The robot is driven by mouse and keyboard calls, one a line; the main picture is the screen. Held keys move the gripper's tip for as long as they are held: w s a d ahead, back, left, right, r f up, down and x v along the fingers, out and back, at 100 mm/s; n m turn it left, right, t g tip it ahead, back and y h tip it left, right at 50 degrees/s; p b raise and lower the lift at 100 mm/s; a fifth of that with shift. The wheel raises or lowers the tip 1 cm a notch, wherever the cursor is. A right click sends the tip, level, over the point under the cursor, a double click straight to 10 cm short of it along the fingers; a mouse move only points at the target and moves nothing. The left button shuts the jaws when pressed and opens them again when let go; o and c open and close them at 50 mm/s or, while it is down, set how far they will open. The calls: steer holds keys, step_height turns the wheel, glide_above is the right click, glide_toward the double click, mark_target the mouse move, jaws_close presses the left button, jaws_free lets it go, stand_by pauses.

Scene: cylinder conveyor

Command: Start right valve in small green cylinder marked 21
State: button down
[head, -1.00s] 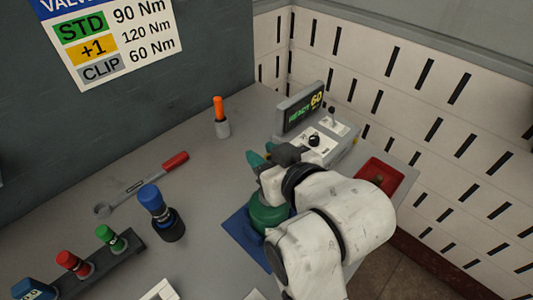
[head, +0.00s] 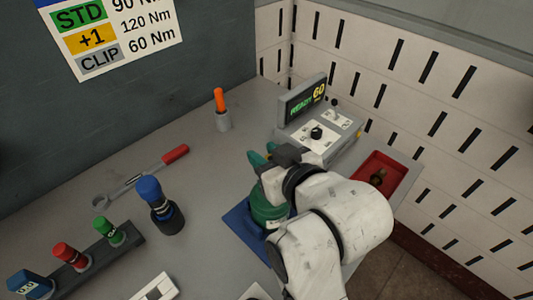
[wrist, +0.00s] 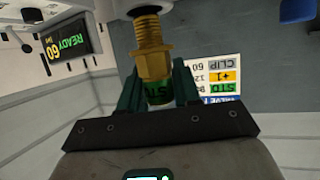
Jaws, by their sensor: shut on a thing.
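A green cylinder (head: 266,212) stands on a blue mat (head: 240,222), partly hidden behind my white arm. Its number does not show. My gripper (head: 263,155) is above the cylinder, with its teal fingers pointing away to the left. The valve extends between the fingers towards the top of that picture. In the head view the valve is hidden, and whether it touches the cylinder cannot be told.
A display (head: 306,99) reading READY 60 stands on a control box. A red tray (head: 395,188) holding a brass piece lies at right. A red-handled wrench (head: 140,180), an orange-topped tool (head: 221,110), a blue-topped tool (head: 160,208) and a socket rack (head: 88,262) lie left.

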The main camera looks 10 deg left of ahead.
steer(key=shift+f+b, duration=0.4)
steer(key=shift+f, duration=0.4)
steer(key=c, duration=0.7)
jaws_free()
steer(key=shift+r, duration=0.1)
steer(key=shift+r+p, duration=2.95)
steer(key=shift+p, duration=0.25)
steer(key=shift+f, duration=0.1)
